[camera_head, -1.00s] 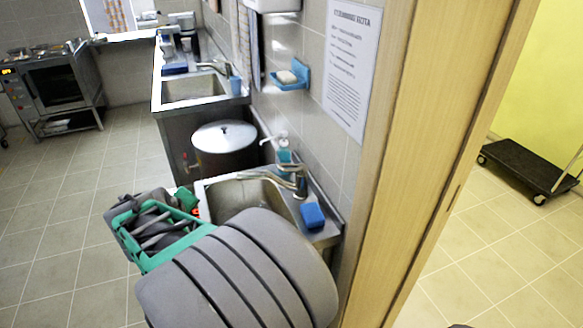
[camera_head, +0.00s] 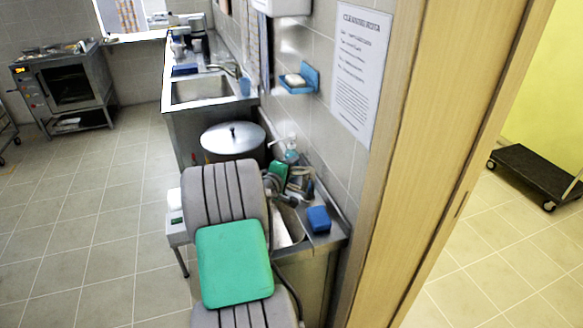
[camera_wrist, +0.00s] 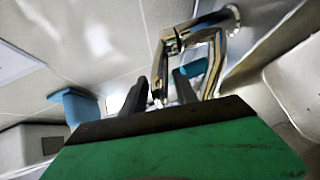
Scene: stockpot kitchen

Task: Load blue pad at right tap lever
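The blue pad (camera_head: 319,219) lies on the steel ledge at the right end of the near sink in the head view. The chrome tap (camera_head: 302,183) stands at the back of that sink, partly hidden by my arm. In the wrist view the tap (camera_wrist: 188,42) is close ahead, with its metal behind and between my fingers. My gripper (camera_wrist: 159,78) is open, with two dark fingers apart and nothing seen held. In the head view it is by the tap, left of and behind the pad, apart from it. Contact with the tap cannot be told.
A lidded stockpot (camera_head: 233,139) stands behind the near sink (camera_head: 287,227). A blue soap dish (camera_head: 300,80) and a notice (camera_head: 362,70) are on the tiled wall close to the tap. A wooden door frame (camera_head: 440,150) rises at right. The floor at left is clear.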

